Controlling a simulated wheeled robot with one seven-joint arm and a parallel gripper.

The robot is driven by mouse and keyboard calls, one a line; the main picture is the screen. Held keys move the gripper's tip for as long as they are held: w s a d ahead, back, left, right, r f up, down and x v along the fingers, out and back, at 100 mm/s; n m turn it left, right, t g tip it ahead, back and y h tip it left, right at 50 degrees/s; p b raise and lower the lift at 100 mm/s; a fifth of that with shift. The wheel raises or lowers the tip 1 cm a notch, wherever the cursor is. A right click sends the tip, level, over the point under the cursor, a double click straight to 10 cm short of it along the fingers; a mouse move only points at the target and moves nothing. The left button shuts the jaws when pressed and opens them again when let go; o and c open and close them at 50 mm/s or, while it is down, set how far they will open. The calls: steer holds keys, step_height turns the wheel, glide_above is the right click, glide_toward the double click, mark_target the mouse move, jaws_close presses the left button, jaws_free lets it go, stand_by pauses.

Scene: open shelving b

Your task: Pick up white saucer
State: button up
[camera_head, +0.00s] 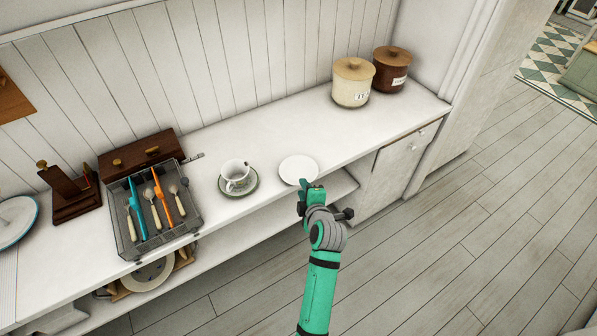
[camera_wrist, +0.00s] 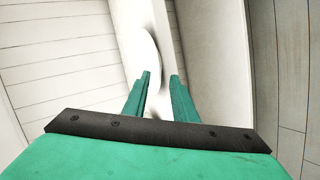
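The white saucer (camera_head: 299,170) lies flat and empty on the white countertop (camera_head: 255,135), close to its front edge. In the wrist view the saucer (camera_wrist: 136,40) shows as a white curved shape beyond the fingers, partly cut off at the top. My gripper (camera_head: 312,190) is at the counter's front edge, just in front of the saucer's near rim. In the wrist view my gripper's two green fingers (camera_wrist: 160,82) stand apart with a gap between them. Nothing is clearly held between them. Whether a finger touches the saucer rim I cannot tell.
A white cup (camera_head: 235,174) on a green-rimmed saucer (camera_head: 250,189) stands left of the white saucer. Farther left is a wire cutlery tray (camera_head: 126,237). Two canisters, cream (camera_head: 352,84) and brown (camera_head: 391,70), stand at the back right. Open floor lies right of the counter.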

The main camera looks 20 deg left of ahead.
steer(key=shift+x, duration=1.05)
jaws_close()
steer(key=shift+r, duration=0.2)
